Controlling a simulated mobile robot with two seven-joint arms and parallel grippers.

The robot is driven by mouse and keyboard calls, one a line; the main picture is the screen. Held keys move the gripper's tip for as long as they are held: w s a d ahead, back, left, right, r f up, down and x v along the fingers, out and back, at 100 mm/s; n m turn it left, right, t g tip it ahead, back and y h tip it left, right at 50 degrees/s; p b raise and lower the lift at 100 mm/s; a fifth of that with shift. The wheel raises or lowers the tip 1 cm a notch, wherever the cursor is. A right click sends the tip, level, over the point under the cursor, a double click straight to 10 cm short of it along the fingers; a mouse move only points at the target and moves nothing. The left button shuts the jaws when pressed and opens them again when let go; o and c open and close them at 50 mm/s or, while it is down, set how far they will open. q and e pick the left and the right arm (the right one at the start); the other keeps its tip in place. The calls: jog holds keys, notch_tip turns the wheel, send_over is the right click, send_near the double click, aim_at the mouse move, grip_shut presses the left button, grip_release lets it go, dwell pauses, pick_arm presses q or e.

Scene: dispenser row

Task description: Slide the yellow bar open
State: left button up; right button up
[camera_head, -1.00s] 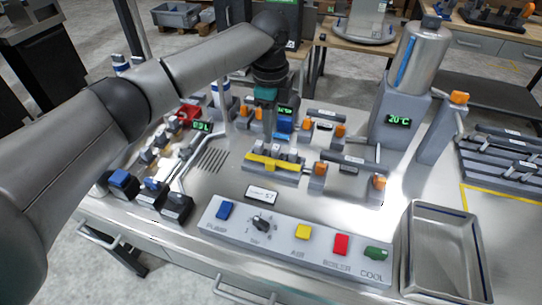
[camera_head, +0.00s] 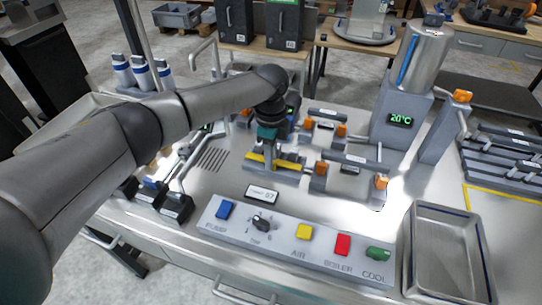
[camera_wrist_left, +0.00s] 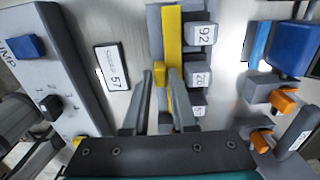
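In the wrist view the fingers (camera_wrist_left: 161,76) stand on either side of the tab, spread apart; firm contact does not show. My right gripper is not in view.
Grey numbered blocks (camera_wrist_left: 201,34) stand right beside the bar. A button panel (camera_head: 282,250) runs along the front, with a small label plate (camera_head: 262,194) behind it. Orange-knobbed levers (camera_head: 319,169) stand to the right. An empty metal tray (camera_head: 420,290) is at front right.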

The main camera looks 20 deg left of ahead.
pick_arm(q)
grip_shut()
dwell(1.2)
